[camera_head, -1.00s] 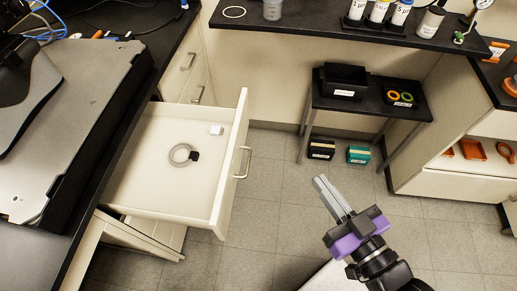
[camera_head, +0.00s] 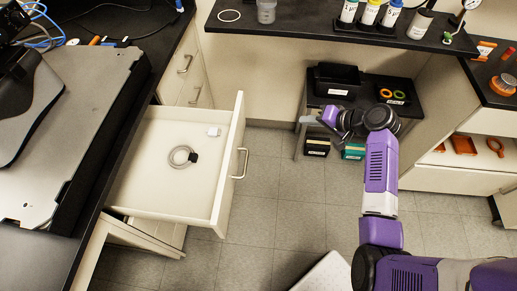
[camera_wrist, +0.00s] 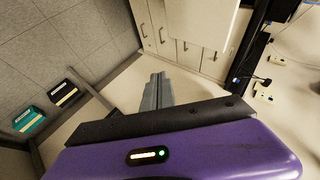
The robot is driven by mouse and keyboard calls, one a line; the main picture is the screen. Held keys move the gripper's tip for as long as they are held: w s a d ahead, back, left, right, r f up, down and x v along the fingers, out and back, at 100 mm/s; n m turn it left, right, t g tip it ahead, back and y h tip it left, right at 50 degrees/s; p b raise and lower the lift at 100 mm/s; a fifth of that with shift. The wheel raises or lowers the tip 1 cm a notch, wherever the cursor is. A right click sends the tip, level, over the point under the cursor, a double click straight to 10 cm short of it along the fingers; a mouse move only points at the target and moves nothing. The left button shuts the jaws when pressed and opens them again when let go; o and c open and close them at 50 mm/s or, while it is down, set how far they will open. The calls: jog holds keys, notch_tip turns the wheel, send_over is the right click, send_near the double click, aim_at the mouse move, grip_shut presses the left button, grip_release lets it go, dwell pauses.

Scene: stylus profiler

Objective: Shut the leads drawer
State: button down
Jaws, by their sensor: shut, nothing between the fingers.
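The leads drawer (camera_head: 150,192) stands pulled out from under the left bench in the head view. Its front panel with the bar handle (camera_head: 240,163) faces right. Inside lie a coiled grey lead with a black end (camera_head: 181,156) and a small white block (camera_head: 213,132). My gripper (camera_head: 303,119) is to the right of the drawer and farther back, apart from it, in front of the small table. In the wrist view its fingers (camera_wrist: 157,92) are together and hold nothing. That view shows cabinet fronts with handles (camera_wrist: 162,36); I cannot tell whether the open drawer shows there.
A small black table (camera_head: 345,105) with a black bin and coloured rings stands behind my arm, with boxes (camera_head: 317,146) beneath. The left bench (camera_head: 88,200) carries a large grey instrument (camera_head: 70,130). Floor (camera_head: 270,210) is clear between drawer and arm.

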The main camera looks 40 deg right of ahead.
jog(key=s+a+f+n+g+y, duration=0.1)
jog(key=s+a+y, duration=0.1)
jog(key=a+y, duration=0.15)
jog(key=s+a+n+g+y, duration=0.1)
jog(key=s+a+y, duration=0.1)
jog(key=a, duration=0.3)
jog(key=a+r+p+x, duration=0.1)
jog(key=p+x, duration=0.1)
jog(key=x, duration=1)
jog(key=shift+w+a+g, duration=0.3)
jog(key=shift+w+a, duration=0.05)
jog(key=shift+w, duration=0.05)
jog(key=shift+r, duration=0.15)
jog(key=w+a+b, duration=0.9)
jog(key=w+a, duration=1.2)
jog(key=shift+w+a, duration=0.4)
jog(key=shift+w+a+b, duration=0.45)
jog(key=shift+w, duration=0.05)
jog(key=shift+w+a+r, duration=0.1)
jog(key=shift+a, duration=0.1)
jog(key=shift+a+r, duration=0.1)
jog(key=shift+a, duration=0.05)
